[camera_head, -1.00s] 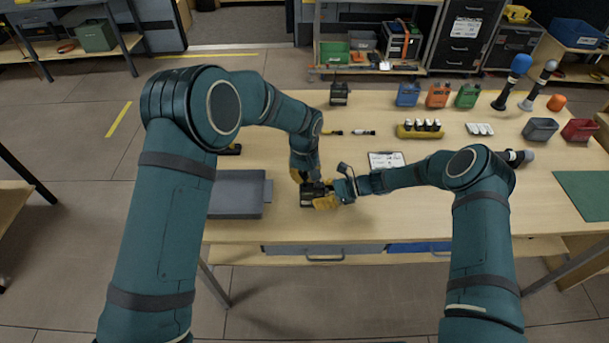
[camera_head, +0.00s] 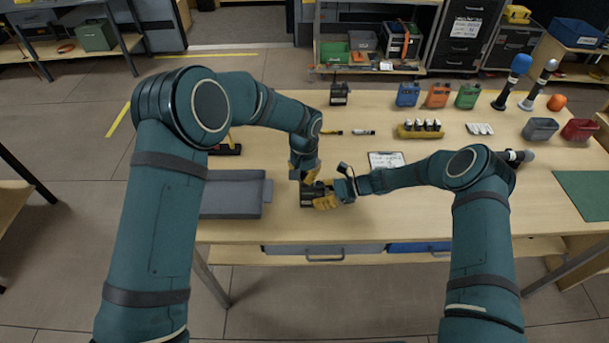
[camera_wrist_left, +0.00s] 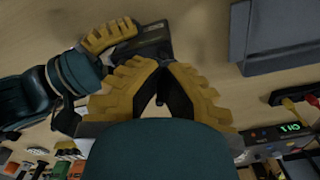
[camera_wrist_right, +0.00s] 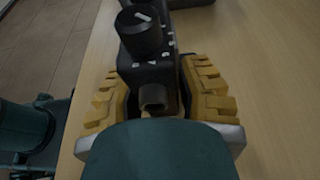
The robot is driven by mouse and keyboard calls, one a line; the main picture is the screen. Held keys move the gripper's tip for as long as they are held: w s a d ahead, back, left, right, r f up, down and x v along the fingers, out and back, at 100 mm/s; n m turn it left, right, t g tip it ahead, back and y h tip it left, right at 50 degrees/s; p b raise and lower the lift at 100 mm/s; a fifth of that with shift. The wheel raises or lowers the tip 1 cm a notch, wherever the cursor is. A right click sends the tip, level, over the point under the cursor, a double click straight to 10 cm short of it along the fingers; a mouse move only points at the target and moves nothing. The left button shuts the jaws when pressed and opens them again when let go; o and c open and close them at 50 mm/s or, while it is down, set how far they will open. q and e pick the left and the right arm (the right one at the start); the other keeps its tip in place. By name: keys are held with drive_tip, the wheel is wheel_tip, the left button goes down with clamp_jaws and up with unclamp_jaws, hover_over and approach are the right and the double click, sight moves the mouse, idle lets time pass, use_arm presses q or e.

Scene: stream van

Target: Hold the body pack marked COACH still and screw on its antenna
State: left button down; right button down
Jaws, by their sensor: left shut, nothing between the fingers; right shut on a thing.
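The body pack (camera_head: 310,197) is a small black box near the front of the table. No COACH marking is readable. In the right wrist view the body pack (camera_wrist_right: 128,72) has a round black knob (camera_wrist_right: 139,32) and a short stub (camera_wrist_right: 153,96). My right gripper (camera_head: 320,201) is shut on it from the right; its fingers (camera_wrist_right: 152,72) flank the box. My left gripper (camera_head: 303,172) is shut and empty, just behind the pack. Its fingertips (camera_wrist_left: 162,66) meet in the left wrist view, close to the dark pack (camera_wrist_left: 150,42). I cannot make out the antenna.
A grey tray (camera_head: 265,190) lies left of the pack. A receiver (camera_wrist_left: 262,140) with a green CH1 display is behind the tray. A white card (camera_head: 386,160) and two slim sticks (camera_head: 363,132) lie behind the grippers.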

use_arm(q)
drive_tip(key=shift+m, duration=0.8)
drive_tip(key=m, duration=0.3)
drive_tip(key=shift+m, duration=0.5)
drive_tip(key=m, duration=0.4)
